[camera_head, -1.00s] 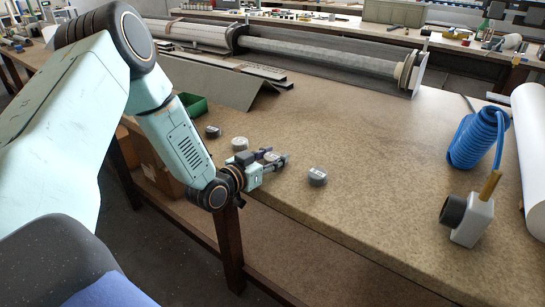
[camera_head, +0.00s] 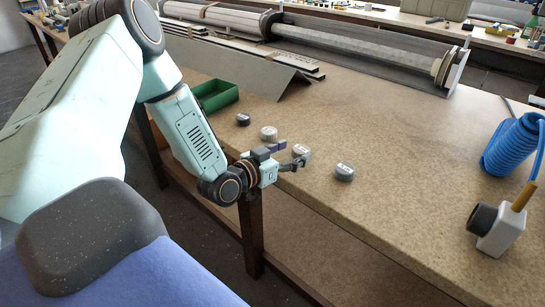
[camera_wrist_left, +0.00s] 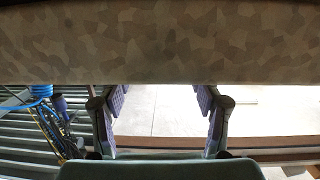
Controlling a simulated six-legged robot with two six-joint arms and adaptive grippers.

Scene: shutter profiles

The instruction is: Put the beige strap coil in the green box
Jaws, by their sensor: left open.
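Several small round strap coils lie in a slanting row on the workbench. A pale, beige-looking coil (camera_head: 268,133) is second from the left. Another pale coil (camera_head: 301,150) lies just past my left gripper's fingertips; I cannot tell for sure which of these two is the beige one. My left gripper (camera_head: 292,154) is open at the bench's front edge, its fingers pointing towards that second pale coil. In the left wrist view the gripper's open fingers (camera_wrist_left: 160,122) have no coil between them. The green box (camera_head: 217,95) stands open on the bench behind the row, partly hidden by my arm.
A dark coil (camera_head: 243,119) and a grey coil (camera_head: 344,172) mark the row's ends. A bent grey sheet (camera_head: 245,72) and long shutter profiles lie behind. A blue coiled hose (camera_head: 512,145) and a white-and-black device (camera_head: 495,226) stand at right. The bench's middle is clear.

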